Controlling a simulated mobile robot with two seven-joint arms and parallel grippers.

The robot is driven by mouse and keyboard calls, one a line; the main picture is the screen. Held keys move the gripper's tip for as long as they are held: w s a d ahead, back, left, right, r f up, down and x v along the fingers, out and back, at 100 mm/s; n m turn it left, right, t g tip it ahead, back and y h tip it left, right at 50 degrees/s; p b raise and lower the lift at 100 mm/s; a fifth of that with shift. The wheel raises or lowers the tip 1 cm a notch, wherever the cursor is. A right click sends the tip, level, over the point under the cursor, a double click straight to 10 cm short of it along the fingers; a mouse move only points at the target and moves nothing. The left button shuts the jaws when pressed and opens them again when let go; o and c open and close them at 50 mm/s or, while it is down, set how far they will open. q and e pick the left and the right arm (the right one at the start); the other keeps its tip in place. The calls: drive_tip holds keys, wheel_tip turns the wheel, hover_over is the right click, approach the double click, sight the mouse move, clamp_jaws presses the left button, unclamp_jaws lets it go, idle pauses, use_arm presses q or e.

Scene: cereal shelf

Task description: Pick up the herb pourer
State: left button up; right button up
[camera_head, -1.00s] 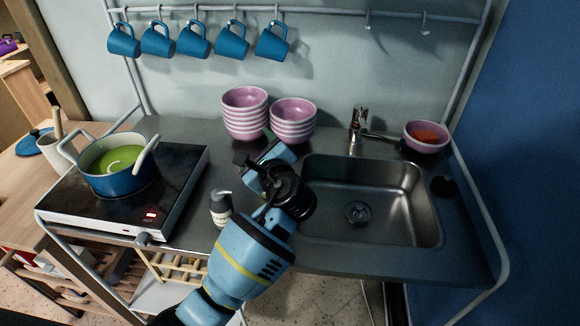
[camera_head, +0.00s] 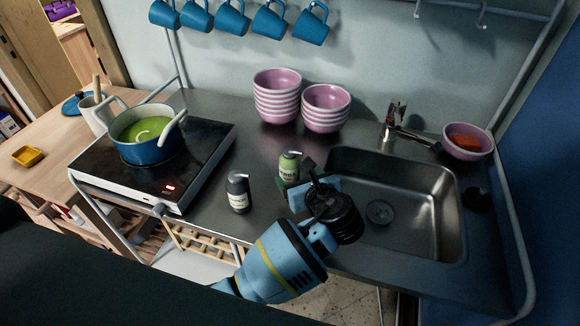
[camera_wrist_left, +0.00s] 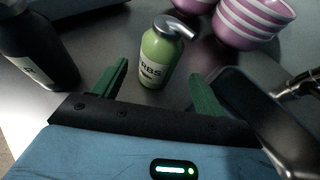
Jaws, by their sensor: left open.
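The herb pourer (camera_head: 289,166) is a green bottle with a grey spout and a pale label. It stands upright on the metal counter, left of the sink, and shows in the left wrist view (camera_wrist_left: 163,52) too. My left gripper (camera_head: 296,184) is just in front of it. In the left wrist view the gripper (camera_wrist_left: 158,82) is open, its green fingers spread left and right with the bottle ahead, between their directions. The fingers do not appear to grip it. My right gripper is not in view.
A dark bottle (camera_head: 238,192) stands to the left of the herb pourer. Stacked striped bowls (camera_head: 277,97) are behind it, and the sink (camera_head: 440,200) is to the right. A hob with a blue pot (camera_head: 148,148) is at left. Bare counter lies behind the dark bottle.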

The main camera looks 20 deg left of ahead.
sight(292, 160)
use_arm(q)
drive_tip(key=shift+r+x, duration=0.1)
drive_tip(key=shift+x, duration=1.2)
drive_tip(key=shift+r+x, duration=0.15)
drive_tip(key=shift+x, duration=1.2)
drive_tip(key=shift+a, duration=0.1)
drive_tip(key=shift+c, duration=0.4)
drive_tip(key=c, duration=1)
drive_tip(key=shift+r, duration=0.1)
drive_tip(key=shift+r, duration=0.55)
wheel_tip(292, 160, up, 2)
drive_tip(key=shift+s+r, duration=0.15)
drive_tip(key=shift+r, duration=0.1)
drive_tip(key=s, duration=0.5)
drive_tip(key=s+a, duration=0.1)
drive_tip(key=s, duration=0.4)
drive_tip(key=s+r, duration=0.1)
drive_tip(key=s, duration=0.4)
drive_tip(key=shift+s+a+r, duration=0.1)
drive_tip(key=shift+s+a, duration=0.25)
